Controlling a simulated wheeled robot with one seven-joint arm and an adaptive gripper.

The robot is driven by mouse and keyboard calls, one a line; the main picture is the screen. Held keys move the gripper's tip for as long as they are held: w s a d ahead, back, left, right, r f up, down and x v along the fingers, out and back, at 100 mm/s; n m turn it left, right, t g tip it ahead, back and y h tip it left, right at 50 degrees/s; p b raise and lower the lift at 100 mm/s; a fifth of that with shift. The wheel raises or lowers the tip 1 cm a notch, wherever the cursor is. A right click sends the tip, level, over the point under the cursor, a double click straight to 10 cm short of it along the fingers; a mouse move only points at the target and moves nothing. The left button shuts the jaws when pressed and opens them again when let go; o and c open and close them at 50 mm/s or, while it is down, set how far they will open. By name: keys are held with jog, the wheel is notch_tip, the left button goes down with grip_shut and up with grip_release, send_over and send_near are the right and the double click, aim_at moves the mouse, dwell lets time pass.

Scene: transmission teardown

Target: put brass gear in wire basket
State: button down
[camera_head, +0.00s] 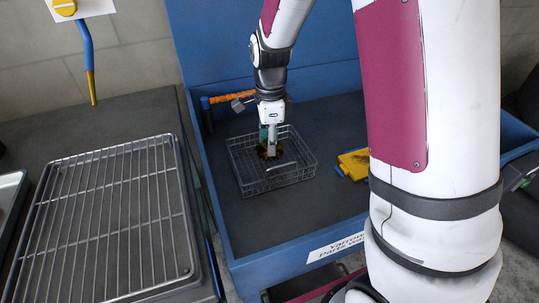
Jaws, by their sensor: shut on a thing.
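The wire basket (290,178) stands on the dark floor of the blue wash station. My gripper (270,150) points down into the basket. The brass gear (261,153) shows as a dark golden toothed shape at my fingertips, inside the basket's outline. My gripper is shut on it. The fingers hide part of the gear, and I cannot tell whether it touches the basket's bottom.
A wire rack on a tray (115,222) lies on the bench at left. A yellow object (354,164) lies right of the basket, partly behind my arm. An orange hose (230,97) is behind the basket. The blue front wall (285,260) carries a label.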

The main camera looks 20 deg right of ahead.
jog(key=shift+f+b, duration=0.4)
jog(key=shift+f, duration=1.7)
jog(key=shift+f, duration=0.2)
jog(key=c, duration=1.2)
grip_release()
jog(key=shift+o, duration=0.2)
jog(key=shift+r, duration=0.1)
notch_tip(320, 180, up, 12)
jog(key=shift+s+r+p, duration=0.1)
jog(key=shift+r+p, duration=0.05)
jog(key=shift+p, duration=1.05)
